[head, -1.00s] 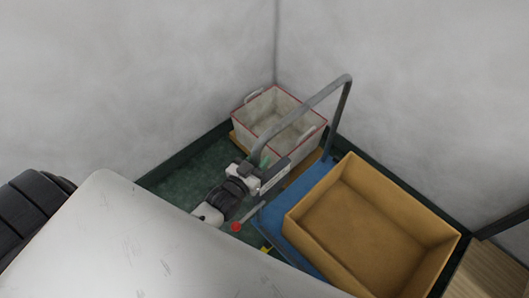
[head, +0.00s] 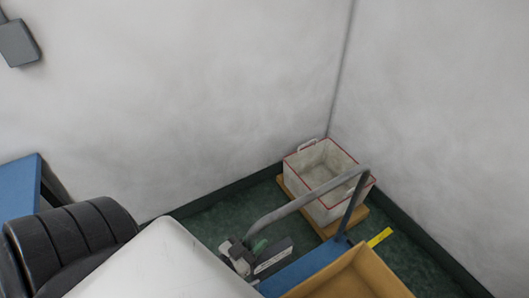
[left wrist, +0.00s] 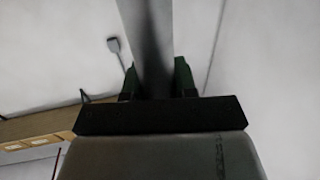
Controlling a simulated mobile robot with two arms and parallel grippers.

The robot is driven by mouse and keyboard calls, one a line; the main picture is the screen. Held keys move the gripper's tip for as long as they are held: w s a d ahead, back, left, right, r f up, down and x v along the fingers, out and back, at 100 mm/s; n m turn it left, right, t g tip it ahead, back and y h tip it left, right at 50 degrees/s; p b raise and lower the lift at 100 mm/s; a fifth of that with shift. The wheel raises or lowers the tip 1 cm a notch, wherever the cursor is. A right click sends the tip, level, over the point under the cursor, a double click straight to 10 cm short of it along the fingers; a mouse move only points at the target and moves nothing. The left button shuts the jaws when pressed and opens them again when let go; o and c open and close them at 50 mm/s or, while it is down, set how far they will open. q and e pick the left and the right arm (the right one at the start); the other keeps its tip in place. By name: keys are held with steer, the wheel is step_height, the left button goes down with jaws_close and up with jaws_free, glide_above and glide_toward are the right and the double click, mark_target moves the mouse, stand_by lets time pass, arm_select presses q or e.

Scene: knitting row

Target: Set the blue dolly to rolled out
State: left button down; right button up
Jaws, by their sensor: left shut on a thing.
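The blue dolly (head: 303,269) is a flat blue platform at the lower middle of the head view, with a grey tubular push handle (head: 310,193). A tan open box (head: 372,272) sits on it, partly cut off by the bottom edge. My left gripper (head: 262,247) is at the left end of the handle. In the left wrist view the grey handle bar (left wrist: 149,45) runs up between the green fingertips of my left gripper (left wrist: 155,80), which is shut on it. The dolly's wheels are hidden. My right gripper is not in view.
A white crate with red trim (head: 322,180) stands on a wooden base (head: 327,226) in the corner by the walls. A yellow floor mark (head: 380,237) lies right of the dolly on green floor (head: 208,225). A blue surface (head: 20,187) is at the left.

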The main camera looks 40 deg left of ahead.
arm_select(q)
steer(key=shift+s+f, duration=0.2)
steer(key=c, duration=1.3)
jaws_free()
steer(key=o, duration=0.4)
steer(key=shift+s+a+r, duration=0.1)
steer(key=shift+r, duration=0.05)
steer(key=shift+s+a+b, duration=0.3)
steer(key=shift+s+b, duration=0.05)
steer(key=shift+s, duration=1.45)
steer(key=shift+s+a+b, duration=0.25)
steer(key=shift+s+b, duration=0.1)
steer(key=shift+s, duration=1.4)
steer(key=shift+s+a+b, duration=0.3)
steer(key=shift+s+b, duration=0.05)
steer(key=shift+s, duration=1.45)
steer(key=shift+s, duration=0.1)
